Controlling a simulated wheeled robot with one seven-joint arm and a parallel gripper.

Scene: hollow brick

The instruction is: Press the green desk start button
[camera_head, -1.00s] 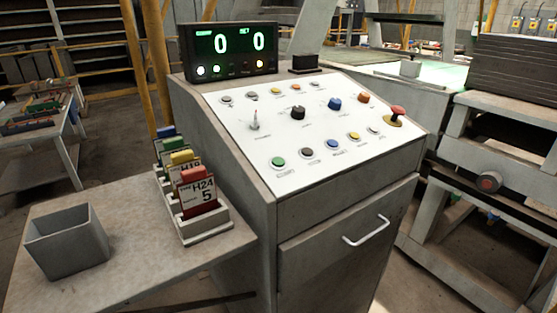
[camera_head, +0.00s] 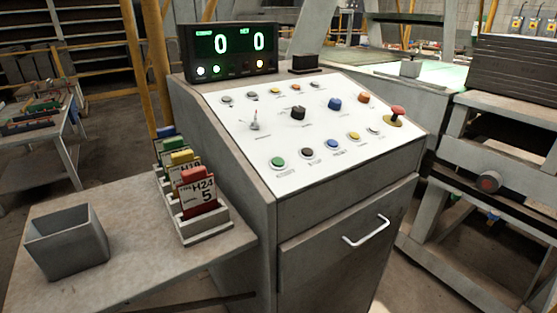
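The green start button (camera_head: 277,162) is at the front left of the sloped white panel (camera_head: 225,118) on the grey control desk (camera_head: 330,212). It is round with a small label below it that is too small to read clearly. A dark button (camera_head: 307,153), a blue button (camera_head: 333,143) and a yellow button (camera_head: 354,135) follow it to the right in the same row. Nothing covers the green button. My gripper is not in the view.
A red mushroom button (camera_head: 398,111) is at the panel's right edge. A side shelf at left holds a grey bin (camera_head: 66,242) and a card rack (camera_head: 206,228). A drawer handle (camera_head: 366,231) sticks out in front.

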